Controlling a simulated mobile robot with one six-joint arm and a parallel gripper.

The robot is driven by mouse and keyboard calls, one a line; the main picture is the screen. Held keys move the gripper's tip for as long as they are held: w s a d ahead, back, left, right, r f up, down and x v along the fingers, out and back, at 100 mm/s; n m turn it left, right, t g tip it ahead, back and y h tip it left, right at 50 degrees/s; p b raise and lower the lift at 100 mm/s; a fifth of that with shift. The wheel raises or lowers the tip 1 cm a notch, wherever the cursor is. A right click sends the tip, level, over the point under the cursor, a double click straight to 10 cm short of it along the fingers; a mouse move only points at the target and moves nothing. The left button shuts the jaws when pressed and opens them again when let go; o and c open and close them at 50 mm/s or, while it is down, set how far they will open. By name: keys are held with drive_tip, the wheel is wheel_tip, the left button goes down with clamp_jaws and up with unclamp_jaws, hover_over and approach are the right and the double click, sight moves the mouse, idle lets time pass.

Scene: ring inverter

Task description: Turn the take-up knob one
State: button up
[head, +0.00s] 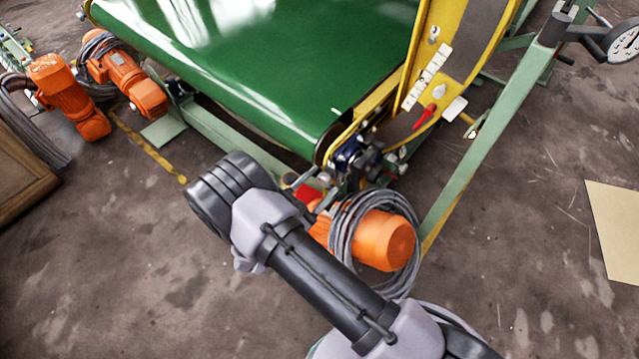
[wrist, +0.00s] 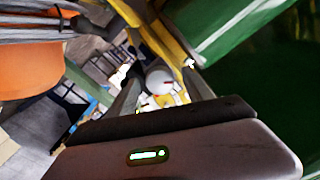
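A pale grey, round knob-like part (wrist: 158,79) with small red marks beside it shows in the wrist view, next to the yellow frame. I take it for the take-up knob, but I cannot be sure. My gripper (wrist: 160,82) is open, with one dark finger on either side of this part. I cannot tell whether the fingers touch it. In the head view my arm reaches to the near corner of the green belt (head: 270,70). My fingers and the knob cannot be made out there among the small parts.
An orange motor (head: 384,240) wrapped in grey cable lies close beside my arm; it shows at the left in the wrist view (wrist: 28,62). A yellow guard (head: 440,60) with a red handle (head: 425,117) and a green frame leg (head: 490,140) stand right. The floor in front is clear.

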drive_tip(key=p+v, duration=0.4)
drive_tip(key=v, duration=1.3)
drive_tip(key=shift+s, duration=0.2)
drive_tip(key=shift+a, duration=0.15)
drive_tip(key=w+d+r+g, duration=0.3)
drive_tip(key=d+r+g, duration=0.95)
drive_tip(key=r, duration=0.45)
drive_tip(key=s+d+r+n+t+y, duration=0.2)
drive_tip(key=s+d+r+n+y, duration=0.2)
drive_tip(key=r, duration=0.4)
drive_tip(key=s+d+r+n+t+y, duration=0.2)
drive_tip(key=s+d+r+n+y, duration=0.2)
drive_tip(key=s+r+y, duration=0.3)
wheel_tip(320, 180, up, 2)
drive_tip(key=shift+d+r+n+y, duration=0.1)
drive_tip(key=shift+d+n+y, duration=0.4)
drive_tip(key=shift+y, duration=0.5)
